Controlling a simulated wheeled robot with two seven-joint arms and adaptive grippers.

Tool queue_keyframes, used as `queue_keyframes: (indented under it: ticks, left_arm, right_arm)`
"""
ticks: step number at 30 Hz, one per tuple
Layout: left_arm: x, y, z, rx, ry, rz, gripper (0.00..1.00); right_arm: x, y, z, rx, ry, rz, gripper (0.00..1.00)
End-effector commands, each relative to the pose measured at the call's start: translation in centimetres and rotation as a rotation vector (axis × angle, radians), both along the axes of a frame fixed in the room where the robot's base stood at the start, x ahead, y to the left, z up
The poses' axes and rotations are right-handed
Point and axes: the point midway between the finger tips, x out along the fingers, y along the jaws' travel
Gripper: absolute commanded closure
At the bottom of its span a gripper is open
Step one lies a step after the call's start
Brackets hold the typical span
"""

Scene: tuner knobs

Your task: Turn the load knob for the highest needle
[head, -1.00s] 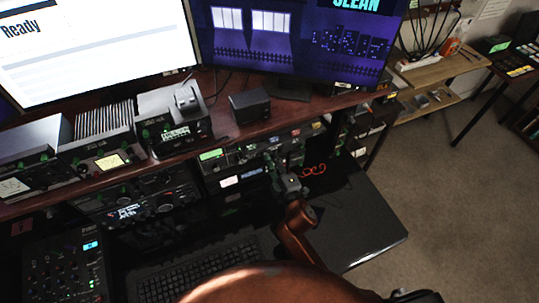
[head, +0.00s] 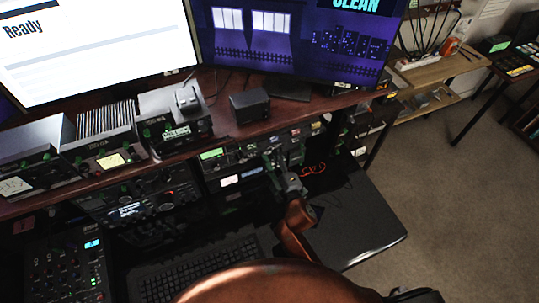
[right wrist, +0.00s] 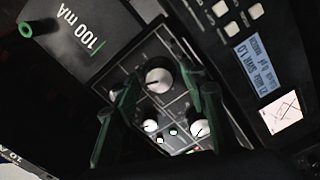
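My right gripper (right wrist: 158,78) is open in the right wrist view, its dark green fingers apart. A large knob with a white face (right wrist: 159,80) shows between the fingertips, with gaps on both sides; I cannot tell the depth. Smaller white knobs (right wrist: 150,125) and (right wrist: 200,128) sit on the same dark panel; I cannot read which is the load knob. A lit cross-needle meter (right wrist: 282,110) is at the right, also in the head view (head: 229,181). In the head view my right gripper (head: 280,160) is at the rack front, hiding the knobs. My left gripper is not in view.
A blue display (right wrist: 260,65) showing SWR text is beside the meter. A box marked "100 mA" (right wrist: 85,40) with a green knob (right wrist: 27,29) is close on the left.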

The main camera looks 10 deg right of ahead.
Motion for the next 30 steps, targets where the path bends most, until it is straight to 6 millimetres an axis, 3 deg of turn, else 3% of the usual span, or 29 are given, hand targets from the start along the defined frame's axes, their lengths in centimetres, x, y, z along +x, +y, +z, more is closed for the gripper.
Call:
queue_keyframes:
  ticks: [11, 14, 24, 30]
  left_arm:
    - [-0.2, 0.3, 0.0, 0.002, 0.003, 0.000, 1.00]
    - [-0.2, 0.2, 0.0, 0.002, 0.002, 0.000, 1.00]
    - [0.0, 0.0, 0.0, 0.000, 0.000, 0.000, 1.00]
    - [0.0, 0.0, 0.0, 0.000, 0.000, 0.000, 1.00]
  right_arm:
    - [-0.5, -0.1, 0.1, -0.001, -0.001, 0.001, 0.57]
    - [-1.7, -0.3, 0.0, 0.000, 0.001, 0.000, 0.57]
    - [-8.5, -1.7, -0.1, 0.001, 0.002, 0.000, 0.57]
    - [-11.0, -2.2, 0.0, 0.000, 0.001, -0.001, 0.57]
